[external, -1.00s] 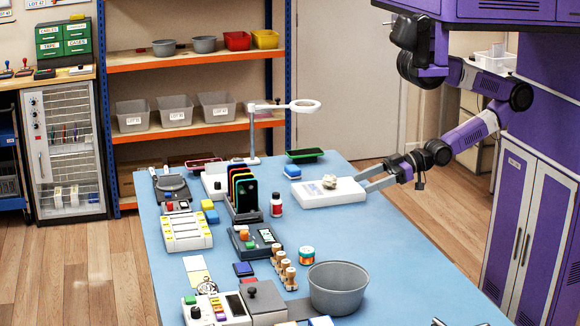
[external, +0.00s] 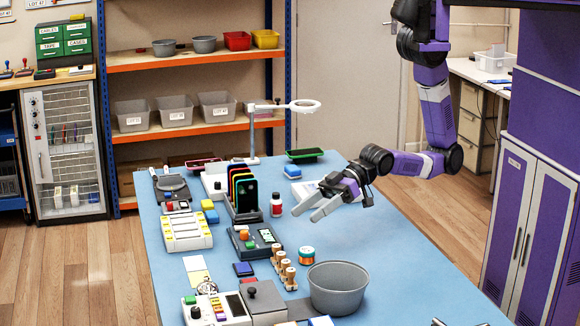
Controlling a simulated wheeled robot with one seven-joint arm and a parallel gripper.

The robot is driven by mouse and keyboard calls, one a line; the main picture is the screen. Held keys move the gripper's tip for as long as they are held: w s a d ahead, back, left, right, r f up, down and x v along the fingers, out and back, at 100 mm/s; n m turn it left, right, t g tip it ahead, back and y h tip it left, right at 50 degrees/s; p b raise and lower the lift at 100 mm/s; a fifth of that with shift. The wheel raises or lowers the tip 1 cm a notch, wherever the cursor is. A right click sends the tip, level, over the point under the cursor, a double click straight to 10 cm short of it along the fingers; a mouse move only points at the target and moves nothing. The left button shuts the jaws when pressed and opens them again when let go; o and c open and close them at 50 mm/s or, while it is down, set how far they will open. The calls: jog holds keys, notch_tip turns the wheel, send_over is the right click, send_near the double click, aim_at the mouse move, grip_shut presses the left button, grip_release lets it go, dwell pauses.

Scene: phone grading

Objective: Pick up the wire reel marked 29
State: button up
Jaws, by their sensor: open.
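A small round reel (external: 306,255) with teal, white and orange bands stands on the blue table, just behind the grey bowl. No number is readable on it, so I cannot tell whether it is marked 29. Several wooden pegs or spools (external: 283,266) stand in a row left of it; their markings are also too small to read. My gripper (external: 306,215) is open and empty above the table, behind the reel and apart from it. Its fingers point down and to the left.
The grey bowl (external: 337,288) stands in front of the reel. A white and red bottle (external: 276,204) is left of my fingertips. The table's right side (external: 385,245) is clear.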

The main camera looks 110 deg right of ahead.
jog(key=w+a+g, duration=0.2)
jog(key=w+a, duration=0.1)
jog(key=a, duration=0.1)
jog(key=m+g+h+p, duration=0.2)
jog(key=m+g+h, duration=0.4)
jog(key=g+h, duration=0.1)
send_near(308, 250)
notch_tip(308, 250, down, 3)
jog(key=x, duration=0.5)
jog(key=w+x, duration=0.1)
jog(key=x, duration=0.1)
jog(key=shift+w+d, duration=0.1)
jog(key=shift+d, duration=0.3)
jog(key=shift+c, duration=0.2)
jog(key=c, duration=1.4)
